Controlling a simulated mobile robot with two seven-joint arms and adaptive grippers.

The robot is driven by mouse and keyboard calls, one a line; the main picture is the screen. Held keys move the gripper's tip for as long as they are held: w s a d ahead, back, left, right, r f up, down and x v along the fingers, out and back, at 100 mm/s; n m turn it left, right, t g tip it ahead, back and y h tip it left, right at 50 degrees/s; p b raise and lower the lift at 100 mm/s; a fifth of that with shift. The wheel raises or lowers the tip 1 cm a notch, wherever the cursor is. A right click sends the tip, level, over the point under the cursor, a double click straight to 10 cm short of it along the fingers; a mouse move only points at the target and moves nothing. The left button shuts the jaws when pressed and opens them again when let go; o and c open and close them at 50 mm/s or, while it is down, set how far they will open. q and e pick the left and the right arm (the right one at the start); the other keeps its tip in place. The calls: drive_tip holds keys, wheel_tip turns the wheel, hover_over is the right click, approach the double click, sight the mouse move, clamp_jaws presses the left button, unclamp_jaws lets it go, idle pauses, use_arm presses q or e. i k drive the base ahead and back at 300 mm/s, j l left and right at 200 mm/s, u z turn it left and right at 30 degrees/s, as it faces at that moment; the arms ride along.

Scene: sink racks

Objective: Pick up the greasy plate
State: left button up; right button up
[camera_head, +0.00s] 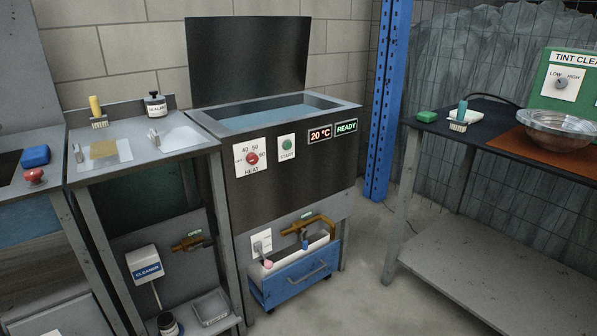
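A flat, pale square plate (123,150) with a tan-brown patch on it, which may be the grease, lies on the grey metal bench (125,171) left of the sink. A second, brighter and clean-looking flat piece (185,138) lies to its right on the same bench. Small upright metal clips or handles stand by the left edge of each piece. Nothing covers the plate. Neither of my grippers is in view.
A water-filled sink (270,117) with a raised dark lid stands right of the bench. A yellow-handled brush (96,108) and a labelled jar (155,104) stand behind the plate. A bowl (557,134) is on the right table.

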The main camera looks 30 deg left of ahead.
sight(107, 152)
drive_tip(key=u, duration=2.05)
drive_tip(key=l, duration=0.3)
